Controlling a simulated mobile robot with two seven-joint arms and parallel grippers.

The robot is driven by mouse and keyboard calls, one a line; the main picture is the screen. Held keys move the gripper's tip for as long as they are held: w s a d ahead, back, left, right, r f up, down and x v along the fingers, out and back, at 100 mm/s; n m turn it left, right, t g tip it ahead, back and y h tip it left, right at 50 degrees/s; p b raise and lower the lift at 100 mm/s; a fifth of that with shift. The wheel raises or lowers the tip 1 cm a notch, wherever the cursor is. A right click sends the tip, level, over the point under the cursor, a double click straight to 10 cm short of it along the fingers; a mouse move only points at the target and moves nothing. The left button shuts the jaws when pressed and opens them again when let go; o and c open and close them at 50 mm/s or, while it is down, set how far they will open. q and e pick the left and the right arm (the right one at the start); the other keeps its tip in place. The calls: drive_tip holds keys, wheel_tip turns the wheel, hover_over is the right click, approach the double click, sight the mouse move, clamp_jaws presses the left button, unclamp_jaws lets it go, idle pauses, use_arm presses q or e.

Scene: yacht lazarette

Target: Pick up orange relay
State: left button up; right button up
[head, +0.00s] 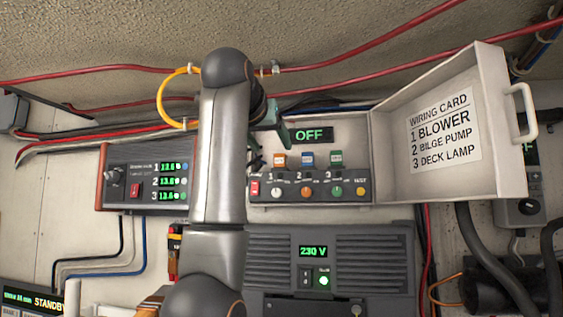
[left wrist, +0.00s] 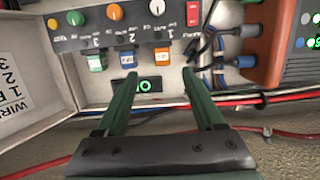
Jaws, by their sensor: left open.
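The orange relay (head: 280,160) sits at the left of a row of three small relays in the open white box. It also shows in the left wrist view (left wrist: 162,57), where the picture is turned over. The blue relay (head: 308,159) is beside it, then the green relay (head: 335,157). My left gripper (left wrist: 159,74) is open and empty. Its green fingers point at the row, with the orange relay seen between and just beyond the tips; no contact is visible. In the head view my left arm hides most of this gripper. My right gripper is not in view.
Below the relays is a strip of knobs (head: 306,190); above them is an OFF display (head: 308,134). The box's open lid (head: 493,120), with a wiring card (head: 441,139), stands out at the right. A 230 V unit (head: 350,262) is below. Red cables (head: 360,47) run above.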

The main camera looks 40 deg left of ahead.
sight(279, 159)
use_arm(q)
drive_tip(key=p+x, duration=0.1)
drive_tip(key=x, duration=0.4)
drive_tip(key=shift+a+r, duration=0.1)
drive_tip(key=shift+r, duration=0.1)
drive_tip(key=p+x, duration=0.2)
drive_tip(key=x, duration=0.2)
drive_tip(key=shift+s+a+r, duration=0.1)
drive_tip(key=shift+r, duration=0.05)
drive_tip(key=shift+w+a, duration=0.15)
drive_tip(key=shift+w, duration=0.15)
clamp_jaws()
